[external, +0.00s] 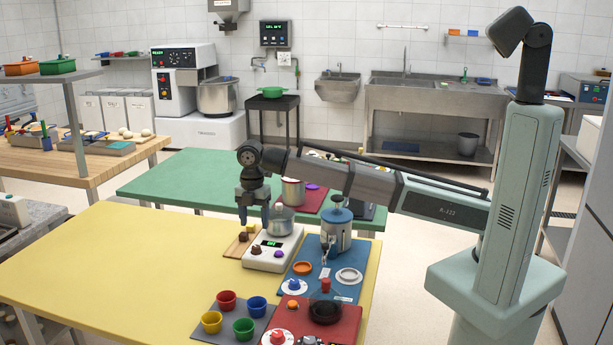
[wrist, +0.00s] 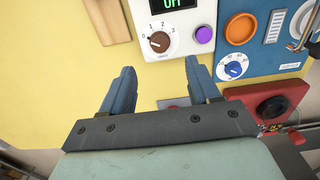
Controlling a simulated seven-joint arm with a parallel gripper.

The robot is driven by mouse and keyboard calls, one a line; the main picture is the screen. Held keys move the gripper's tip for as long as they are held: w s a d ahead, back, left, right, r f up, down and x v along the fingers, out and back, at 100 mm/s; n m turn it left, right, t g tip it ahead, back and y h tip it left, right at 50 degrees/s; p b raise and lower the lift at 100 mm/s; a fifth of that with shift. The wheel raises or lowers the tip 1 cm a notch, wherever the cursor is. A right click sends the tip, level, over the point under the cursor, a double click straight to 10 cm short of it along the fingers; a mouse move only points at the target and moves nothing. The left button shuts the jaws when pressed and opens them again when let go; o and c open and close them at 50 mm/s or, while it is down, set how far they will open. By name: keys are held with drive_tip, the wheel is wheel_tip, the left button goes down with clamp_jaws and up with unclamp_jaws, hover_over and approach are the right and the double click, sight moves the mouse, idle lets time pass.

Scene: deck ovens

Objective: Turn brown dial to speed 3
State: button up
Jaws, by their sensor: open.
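The brown dial (wrist: 159,42) sits on the front of a white appliance (wrist: 177,14), with a printed scale around it. In the external view the brown dial (external: 256,250) is at the left of the white base (external: 272,262), below a green display. My gripper (wrist: 161,78) is open and empty, its two blue fingers apart, with the dial just beyond and between them in the wrist view. In the external view my gripper (external: 255,222) hangs above the appliance's left side.
A purple knob (wrist: 204,35) is right of the dial. A silver pot (external: 281,222) stands on the appliance. A wooden board (external: 240,244) lies to its left. A blue panel (external: 318,262) and red panel (external: 325,328) are to the right. The yellow table (external: 130,260) is clear at left.

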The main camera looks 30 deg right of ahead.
sight(256, 246)
wheel_tip(256, 246, down, 9)
drive_tip(key=shift+r, duration=0.2)
idle(0.4)
drive_tip(key=c, duration=1)
